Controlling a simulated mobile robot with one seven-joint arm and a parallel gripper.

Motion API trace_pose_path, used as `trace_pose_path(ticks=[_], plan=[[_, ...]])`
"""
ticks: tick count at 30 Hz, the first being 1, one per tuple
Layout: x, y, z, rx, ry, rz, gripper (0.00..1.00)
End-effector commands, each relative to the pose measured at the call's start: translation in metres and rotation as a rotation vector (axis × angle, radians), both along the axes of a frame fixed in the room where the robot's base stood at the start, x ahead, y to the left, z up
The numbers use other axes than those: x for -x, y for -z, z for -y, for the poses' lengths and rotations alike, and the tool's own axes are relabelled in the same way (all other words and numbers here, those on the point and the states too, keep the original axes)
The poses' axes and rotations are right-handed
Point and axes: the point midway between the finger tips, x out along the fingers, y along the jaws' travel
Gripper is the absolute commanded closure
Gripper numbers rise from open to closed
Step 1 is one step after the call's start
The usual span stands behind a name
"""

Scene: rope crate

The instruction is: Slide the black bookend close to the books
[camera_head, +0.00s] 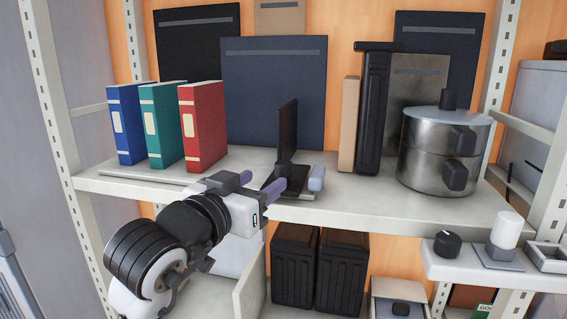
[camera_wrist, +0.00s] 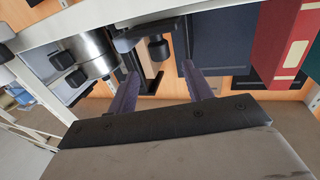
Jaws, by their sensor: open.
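The black bookend (camera_head: 288,130) stands upright on the shelf, its flat base reaching right. A gap of bare shelf separates it from the red binder (camera_head: 203,126). Teal (camera_head: 162,125) and blue (camera_head: 125,122) binders stand left of the red one. My gripper (camera_head: 269,178) is open at the shelf's front edge, just in front of the bookend. In the wrist view, the dark knob (camera_wrist: 158,48) on the bookend shows ahead between my open fingers (camera_wrist: 158,70). I see no contact, and the bookend's lower left part is partly hidden by my finger in the head view.
A large navy panel (camera_head: 270,80) stands behind. Dark bins (camera_head: 342,270) are below.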

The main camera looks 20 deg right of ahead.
Motion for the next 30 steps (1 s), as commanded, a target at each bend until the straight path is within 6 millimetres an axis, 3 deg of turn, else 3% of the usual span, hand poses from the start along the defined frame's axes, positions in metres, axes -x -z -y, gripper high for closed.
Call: trace_pose_path(ticks=[6, 12, 26, 30], plan=[[-0.031, -0.002, 0.036, -0.001, 0.002, -0.003, 0.50], [-0.051, -0.001, 0.058, -0.001, 0.000, -0.002, 0.50], [-0.059, 0.000, 0.068, -0.001, -0.001, 0.001, 0.50], [-0.059, 0.000, 0.067, -0.001, -0.001, 0.001, 0.68]])
